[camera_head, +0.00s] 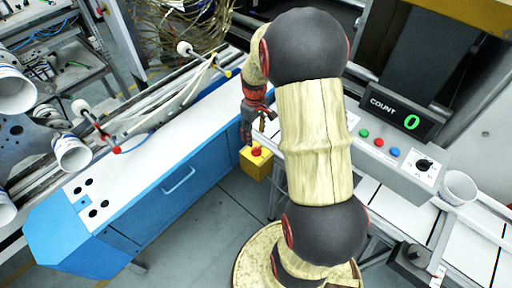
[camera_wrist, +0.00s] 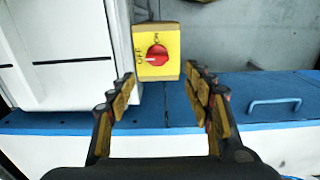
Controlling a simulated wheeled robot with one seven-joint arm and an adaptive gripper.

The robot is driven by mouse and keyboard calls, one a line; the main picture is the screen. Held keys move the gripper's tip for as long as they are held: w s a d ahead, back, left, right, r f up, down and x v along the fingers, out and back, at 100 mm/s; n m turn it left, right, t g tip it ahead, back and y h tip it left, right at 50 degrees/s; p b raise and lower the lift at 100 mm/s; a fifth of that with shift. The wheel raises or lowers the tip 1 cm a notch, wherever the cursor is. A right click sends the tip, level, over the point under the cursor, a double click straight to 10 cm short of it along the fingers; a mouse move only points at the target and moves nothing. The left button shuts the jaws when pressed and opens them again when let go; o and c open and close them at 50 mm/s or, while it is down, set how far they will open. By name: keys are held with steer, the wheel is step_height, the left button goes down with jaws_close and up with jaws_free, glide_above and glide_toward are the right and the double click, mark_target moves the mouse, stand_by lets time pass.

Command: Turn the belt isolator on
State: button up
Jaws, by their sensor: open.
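The belt isolator is a yellow box (camera_head: 255,166) with a red knob (camera_head: 256,152), low beside the blue cabinet in the head view. In the wrist view the yellow box (camera_wrist: 172,31) faces me, and its red knob (camera_wrist: 158,54) has a pale pointer mark toward the left, on the side lettered OFF. Lettering at the top is small and probably reads ON. My gripper (camera_wrist: 158,84) is open and empty, its fingers spread on either side below the knob, apart from it. In the head view my gripper (camera_head: 259,126) hangs just above the box.
A blue cabinet (camera_head: 188,165) with a handle and white top stands left of the isolator. A control panel (camera_head: 388,153) with coloured buttons, a dark knob and a COUNT display (camera_head: 395,112) reading 0 is at the right. A white cup (camera_head: 459,187) stands beside it.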

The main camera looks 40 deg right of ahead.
mark_target(256, 148)
steer(key=f, duration=0.3)
steer(key=f+b, duration=0.1)
steer(key=f, duration=0.2)
steer(key=f+b, duration=0.1)
steer(key=f, duration=0.1)
steer(key=shift+s+d+f, duration=0.1)
steer(key=shift+d+f, duration=0.2)
steer(key=shift+f, duration=0.1)
steer(key=shift+c, duration=1.2)
steer(key=c, duration=0.9)
